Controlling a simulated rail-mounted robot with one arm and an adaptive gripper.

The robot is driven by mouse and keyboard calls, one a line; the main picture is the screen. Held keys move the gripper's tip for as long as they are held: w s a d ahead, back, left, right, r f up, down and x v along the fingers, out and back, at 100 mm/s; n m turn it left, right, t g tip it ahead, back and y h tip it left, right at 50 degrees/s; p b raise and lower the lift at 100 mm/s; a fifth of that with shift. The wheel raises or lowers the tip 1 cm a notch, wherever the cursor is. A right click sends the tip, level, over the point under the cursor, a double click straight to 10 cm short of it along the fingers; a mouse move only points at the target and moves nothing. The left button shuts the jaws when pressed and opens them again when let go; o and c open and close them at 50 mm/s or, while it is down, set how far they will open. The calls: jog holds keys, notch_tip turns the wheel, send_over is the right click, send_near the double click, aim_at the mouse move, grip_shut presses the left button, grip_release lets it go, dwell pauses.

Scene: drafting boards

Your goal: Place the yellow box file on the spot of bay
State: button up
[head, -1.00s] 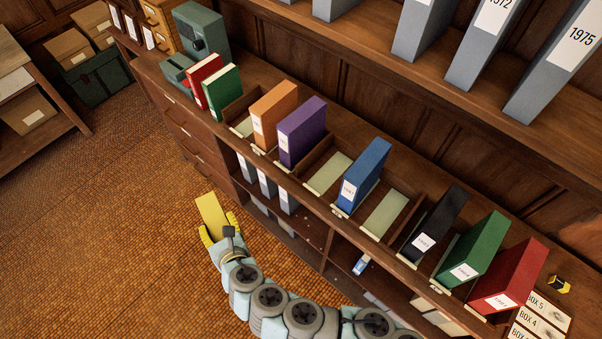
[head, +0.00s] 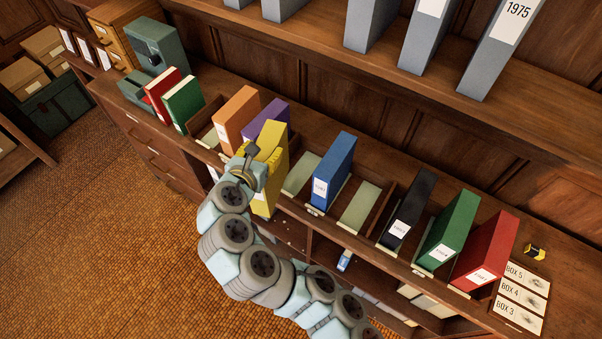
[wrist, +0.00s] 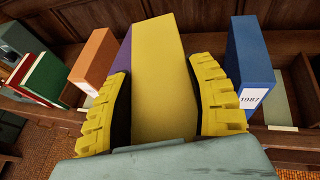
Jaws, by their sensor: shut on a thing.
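The yellow box file (head: 268,180) is held upright in my gripper (head: 258,155), in front of the purple file and the shelf's front edge. In the wrist view the yellow box file (wrist: 160,75) stands between the two yellow ribbed fingers of my gripper (wrist: 161,85), which press on its sides. Empty bays with pale green floors show between the purple and blue files (head: 300,174), right of the blue file (head: 358,207) and left of the orange file (head: 208,139). The file's lower end is partly hidden by my arm in the head view.
The purple file (head: 268,120) and orange file (head: 237,115) stand left of the empty middle bay, the blue file (head: 334,172) right of it. Black (head: 412,208), green (head: 448,230) and red (head: 486,250) files stand farther right. An upper shelf (head: 430,95) with grey files overhangs behind.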

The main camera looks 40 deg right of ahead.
jog(key=s+d+r+m+g+h, duration=0.2)
jog(key=s+d+m+g, duration=0.1)
jog(key=d, duration=0.1)
jog(key=w+d+f+b, duration=0.4)
jog(key=w+d, duration=0.1)
jog(key=d, duration=0.3)
jog(key=w+d+f, duration=0.2)
jog(key=d+f, duration=0.1)
jog(key=f, duration=0.6)
jog(key=shift+w+d+f, duration=0.15)
jog(key=shift+w+d, duration=0.05)
jog(key=shift+d, duration=0.15)
dwell(0.4)
jog(key=o, duration=1.2)
jog(key=shift+f, duration=0.2)
jog(key=shift+r, duration=0.1)
